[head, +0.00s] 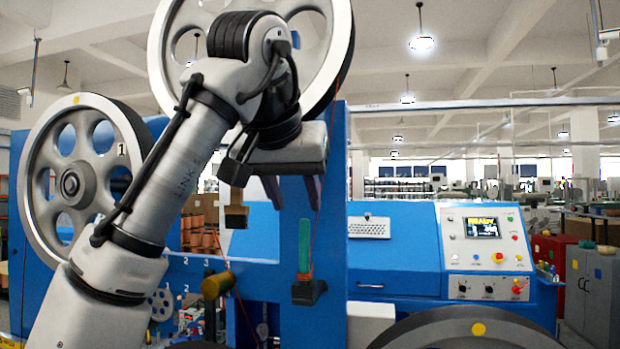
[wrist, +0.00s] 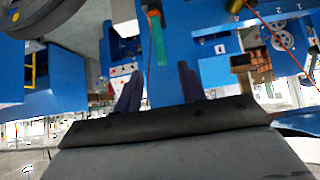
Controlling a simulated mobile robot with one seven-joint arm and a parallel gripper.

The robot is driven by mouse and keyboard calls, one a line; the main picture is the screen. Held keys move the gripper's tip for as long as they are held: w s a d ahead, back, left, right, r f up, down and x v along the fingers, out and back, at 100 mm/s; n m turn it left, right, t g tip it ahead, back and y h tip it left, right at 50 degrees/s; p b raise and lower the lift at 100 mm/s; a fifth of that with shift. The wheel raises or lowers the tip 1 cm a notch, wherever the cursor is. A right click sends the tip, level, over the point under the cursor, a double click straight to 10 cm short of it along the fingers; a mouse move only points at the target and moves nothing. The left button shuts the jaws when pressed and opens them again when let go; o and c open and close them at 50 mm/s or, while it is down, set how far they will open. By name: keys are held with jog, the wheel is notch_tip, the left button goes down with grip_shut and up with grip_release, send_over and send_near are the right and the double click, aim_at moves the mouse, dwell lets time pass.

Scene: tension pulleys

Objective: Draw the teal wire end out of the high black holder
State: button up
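The teal wire end (head: 304,243) stands upright in the black holder (head: 309,291) on the front of the blue post. In the wrist view the teal wire end (wrist: 158,38) shows upside down, with a little of the black holder (wrist: 153,12) at the top edge. My gripper (head: 295,200) points down above the teal end, its fingers open and apart from it in the picture. In the wrist view the gap between my fingertips (wrist: 159,74) is empty, with the teal end beyond it. The exact depth between them is hard to tell.
A large spoked wheel (head: 70,185) stands at the left. Another wheel (head: 330,20) is behind my arm. A brass-coloured roller (head: 218,284) sticks out left of the holder. A thin red wire (head: 245,312) hangs near it. A control panel (head: 484,240) is at the right.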

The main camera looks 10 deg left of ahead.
aim_at(303, 228)
jog(key=shift+b+x, duration=0.35)
jog(key=shift+x, duration=4.05)
jog(key=shift+f, duration=0.1)
grip_shut()
